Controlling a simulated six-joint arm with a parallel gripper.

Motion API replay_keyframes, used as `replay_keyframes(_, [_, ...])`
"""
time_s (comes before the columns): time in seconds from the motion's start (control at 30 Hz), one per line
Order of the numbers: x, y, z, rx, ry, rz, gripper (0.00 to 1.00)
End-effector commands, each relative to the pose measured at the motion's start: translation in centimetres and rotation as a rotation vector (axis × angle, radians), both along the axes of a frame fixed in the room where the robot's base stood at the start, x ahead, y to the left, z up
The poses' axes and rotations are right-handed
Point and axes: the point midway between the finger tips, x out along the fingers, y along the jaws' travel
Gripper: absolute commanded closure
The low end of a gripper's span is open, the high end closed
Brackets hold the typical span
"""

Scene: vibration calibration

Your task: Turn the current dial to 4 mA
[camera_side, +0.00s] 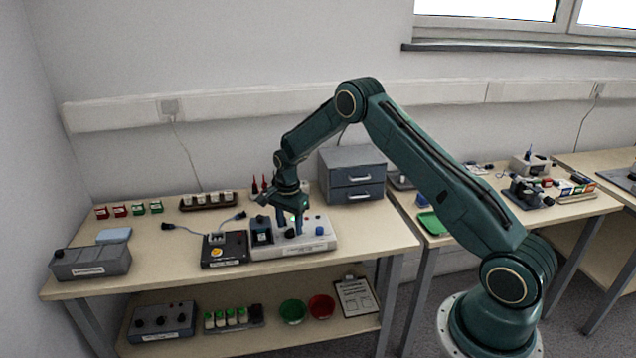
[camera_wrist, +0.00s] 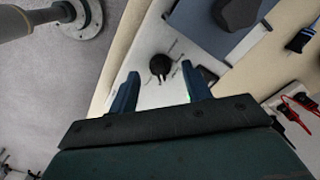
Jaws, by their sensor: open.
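A pale instrument box (camera_side: 325,243) sits near the front edge of the bench in the side view. A black dial (camera_side: 290,233) is on its top; it also shows in the wrist view (camera_wrist: 160,66) with short tick marks around it. The scale numbers and the dial's setting are too small to read. My gripper (camera_side: 290,224) points down over the box. In the wrist view its open fingers (camera_wrist: 159,74) stand on the left and right of the dial, with visible gaps to it. I cannot tell how high the fingertips are.
A dark blue module (camera_side: 261,231) stands on the box, left of the dial. A blue knob (camera_side: 320,230) is to its right. A black box with a yellow button (camera_side: 217,252) adjoins on the left. A grey drawer unit (camera_side: 352,175) stands behind.

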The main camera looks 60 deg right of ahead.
Motion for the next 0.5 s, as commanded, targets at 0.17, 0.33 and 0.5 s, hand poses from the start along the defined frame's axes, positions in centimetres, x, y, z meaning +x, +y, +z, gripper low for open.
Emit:
replay_keyframes(0.17, [0.02,-0.01,-0.89,0.0,-0.001,0.0,0.51])
replay_keyframes(0.33, [0.03,-0.01,-1.01,0.0,-0.001,0.0,0.51])
replay_keyframes(0.5, [0.02,-0.01,-0.99,0.0,-0.001,0.0,0.59])
